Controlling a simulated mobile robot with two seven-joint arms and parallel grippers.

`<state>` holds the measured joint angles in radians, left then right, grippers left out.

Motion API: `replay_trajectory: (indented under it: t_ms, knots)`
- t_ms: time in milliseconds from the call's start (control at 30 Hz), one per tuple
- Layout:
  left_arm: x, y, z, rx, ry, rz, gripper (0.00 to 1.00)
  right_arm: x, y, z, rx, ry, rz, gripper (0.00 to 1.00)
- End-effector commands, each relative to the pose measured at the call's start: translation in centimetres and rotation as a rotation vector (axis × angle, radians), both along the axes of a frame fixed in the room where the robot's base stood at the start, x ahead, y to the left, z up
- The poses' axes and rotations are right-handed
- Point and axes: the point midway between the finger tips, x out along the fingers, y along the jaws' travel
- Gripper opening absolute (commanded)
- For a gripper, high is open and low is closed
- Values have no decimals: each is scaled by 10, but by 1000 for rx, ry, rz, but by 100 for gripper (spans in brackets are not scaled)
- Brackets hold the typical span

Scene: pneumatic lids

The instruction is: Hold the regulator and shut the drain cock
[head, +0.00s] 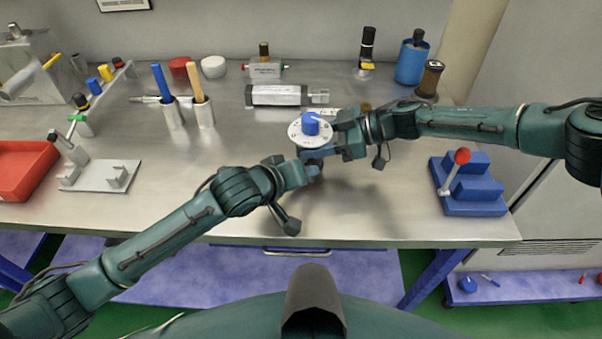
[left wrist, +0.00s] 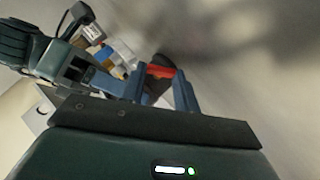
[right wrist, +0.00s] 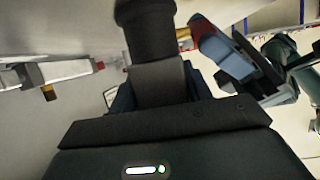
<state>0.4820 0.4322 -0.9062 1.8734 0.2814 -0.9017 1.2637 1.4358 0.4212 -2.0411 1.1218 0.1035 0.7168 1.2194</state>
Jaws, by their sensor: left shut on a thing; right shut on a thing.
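In the right wrist view the dark cylindrical body (right wrist: 152,35) stands between the fingers. My left gripper (head: 308,166) is just below the dial. In the left wrist view its blue fingers (left wrist: 160,85) are shut on a small red piece, seemingly the drain cock handle (left wrist: 160,71). The cock's angle is unclear; the regulator's underside is hidden in the head view.
A red bin (head: 25,165) and a grey stand (head: 100,176) are at the left. A blue block with a red-ball lever (head: 474,195) is at the right. The front middle table is clear.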

Motion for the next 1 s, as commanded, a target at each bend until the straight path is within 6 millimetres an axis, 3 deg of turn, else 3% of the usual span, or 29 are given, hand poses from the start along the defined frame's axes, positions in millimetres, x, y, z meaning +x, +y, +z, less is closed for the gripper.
replay_trajectory:
  t_ms: [333,1000]
  knots:
    - [-1,-3,1,109,-9,-1,8,0,-2,-3,-6,0,-3,29]
    - [-1,-10,2,577,-44,0,8,0,-2,-3,-5,1,-4,29]
